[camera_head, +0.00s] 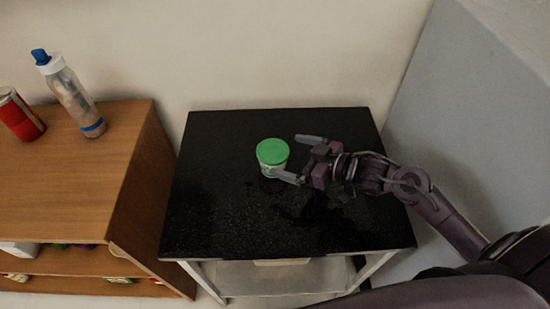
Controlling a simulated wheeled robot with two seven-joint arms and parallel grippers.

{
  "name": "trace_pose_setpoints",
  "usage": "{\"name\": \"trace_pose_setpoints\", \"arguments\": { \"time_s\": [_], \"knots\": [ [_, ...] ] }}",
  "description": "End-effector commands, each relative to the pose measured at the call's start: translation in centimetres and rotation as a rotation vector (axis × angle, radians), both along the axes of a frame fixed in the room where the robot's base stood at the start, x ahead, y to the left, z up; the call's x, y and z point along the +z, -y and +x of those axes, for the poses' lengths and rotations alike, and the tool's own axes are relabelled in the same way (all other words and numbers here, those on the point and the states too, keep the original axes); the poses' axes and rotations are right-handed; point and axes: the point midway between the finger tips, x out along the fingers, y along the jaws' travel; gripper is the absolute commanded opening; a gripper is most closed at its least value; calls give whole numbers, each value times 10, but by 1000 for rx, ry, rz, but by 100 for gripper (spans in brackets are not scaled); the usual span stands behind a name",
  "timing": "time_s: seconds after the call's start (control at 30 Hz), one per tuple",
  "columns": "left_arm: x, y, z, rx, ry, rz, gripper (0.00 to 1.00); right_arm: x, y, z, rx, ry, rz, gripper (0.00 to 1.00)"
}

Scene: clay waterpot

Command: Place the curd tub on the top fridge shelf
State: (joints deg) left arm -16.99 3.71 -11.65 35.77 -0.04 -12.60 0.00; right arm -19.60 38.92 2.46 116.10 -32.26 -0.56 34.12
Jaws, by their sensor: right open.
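The curd tub (272,157) is a small pale tub with a green lid. It stands upright on a black-topped table (230,225) in the head view. My right gripper (291,158) is open, coming in from the right, with its fingers pointing left. One fingertip is just beyond the tub's upper right and the other is by its lower right side. I cannot tell whether a finger touches the tub. My left gripper is out of view. No fridge shelf can be made out; a large grey panel (460,110) stands at the right.
A wooden cabinet (80,180) stands at the left. On it are a clear bottle with a blue cap (72,95) and a red can (18,115). Its lower shelves hold small items. The black tabletop is otherwise clear. A pale wall is behind.

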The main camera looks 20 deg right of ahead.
Motion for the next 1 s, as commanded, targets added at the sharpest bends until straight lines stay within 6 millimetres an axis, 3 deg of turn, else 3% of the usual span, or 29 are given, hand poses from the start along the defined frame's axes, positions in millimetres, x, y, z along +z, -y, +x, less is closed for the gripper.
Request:
{"name": "trace_pose_setpoints", "arguments": {
  "time_s": [0.27, 0.5, 0.8, 1.0],
  "knots": [
    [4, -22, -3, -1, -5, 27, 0, -5, -15, 19, -1, 0, 1, 100],
    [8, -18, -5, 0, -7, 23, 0, -16, -35, 43, -2, 0, 0, 100],
    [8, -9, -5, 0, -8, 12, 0, -19, -39, 45, 0, -1, -2, 100],
    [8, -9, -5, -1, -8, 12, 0, -19, -38, 45, -1, -1, -2, 74]
  ]
}}
